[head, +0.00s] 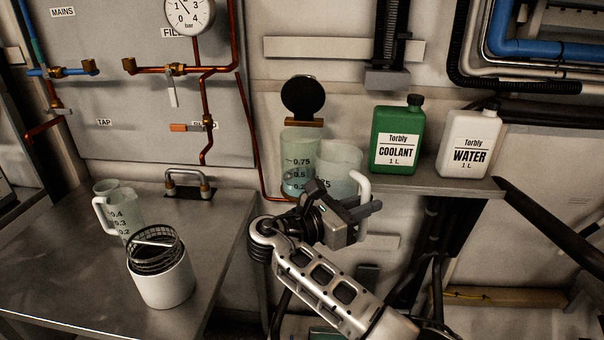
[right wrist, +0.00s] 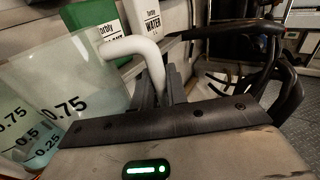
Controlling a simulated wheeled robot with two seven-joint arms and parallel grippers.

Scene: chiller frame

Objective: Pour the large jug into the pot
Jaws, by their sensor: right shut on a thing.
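The large jug (head: 340,168) is translucent with a white handle and stands roughly upright beside the shelf. In the right wrist view the jug (right wrist: 95,75) shows a 0.75 mark. My right gripper (head: 367,208) is shut on the jug's handle (right wrist: 136,46); it hides the jug's lower part, and I cannot tell how much is inside. The white pot (head: 163,283) stands on the metal bench at the left, with a wire basket at its mouth. My left gripper is not in view.
A clear graduated cylinder (head: 299,150) with blue liquid stands beside the jug, under a black disc (head: 302,98). A smaller jug (head: 122,212) is behind the pot. Green coolant (head: 397,140) and white water (head: 468,145) bottles stand on the shelf.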

